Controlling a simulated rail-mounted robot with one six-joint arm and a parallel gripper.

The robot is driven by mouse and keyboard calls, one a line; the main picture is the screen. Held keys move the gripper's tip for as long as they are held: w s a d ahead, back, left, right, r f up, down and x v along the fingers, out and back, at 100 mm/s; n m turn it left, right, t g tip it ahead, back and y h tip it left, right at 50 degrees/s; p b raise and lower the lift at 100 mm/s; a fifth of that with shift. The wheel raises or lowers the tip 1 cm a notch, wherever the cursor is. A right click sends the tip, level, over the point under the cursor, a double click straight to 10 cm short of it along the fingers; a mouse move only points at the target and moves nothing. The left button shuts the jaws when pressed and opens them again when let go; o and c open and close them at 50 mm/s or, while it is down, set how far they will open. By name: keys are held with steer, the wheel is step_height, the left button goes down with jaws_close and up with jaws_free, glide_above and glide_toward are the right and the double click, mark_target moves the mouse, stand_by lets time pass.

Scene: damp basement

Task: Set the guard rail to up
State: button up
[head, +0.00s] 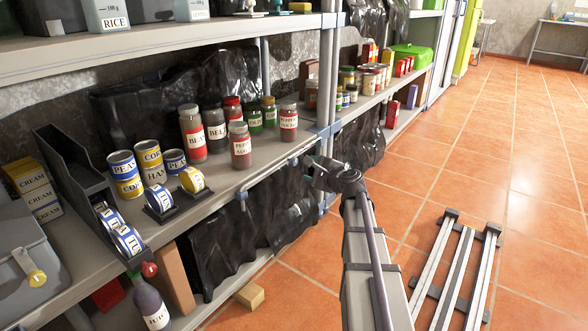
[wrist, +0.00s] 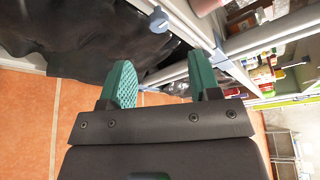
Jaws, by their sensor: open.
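The front edge of the middle shelf (head: 222,212) carries small fittings, one (head: 293,161) close to my gripper and one (head: 241,198) farther left. I cannot clearly tell the guard rail from the shelf edge, or whether it is up or down. My gripper (head: 311,168) is open, just in front of this edge near the upright post. In the wrist view its two green fingers (wrist: 163,72) are apart, with grey metal bars showing beyond and between them. A blue-grey fitting (wrist: 158,19) sits on the shelf edge above them. No contact can be made out.
Jars (head: 241,146) and cans (head: 125,173) stand on the middle shelf behind the edge. A blue-clamped upright post (head: 326,82) rises beside my gripper. Black plastic sheeting (head: 277,222) hangs below. A metal rack (head: 455,270) lies on the tiled floor at right; floor beyond is clear.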

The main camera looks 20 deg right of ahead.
mark_target(295, 162)
steer(key=b+x, duration=0.2)
steer(key=x, duration=0.8)
steer(key=shift+w+a+f, duration=0.1)
steer(key=shift+w+f, duration=0.05)
steer(key=shift+w, duration=0.15)
jaws_close()
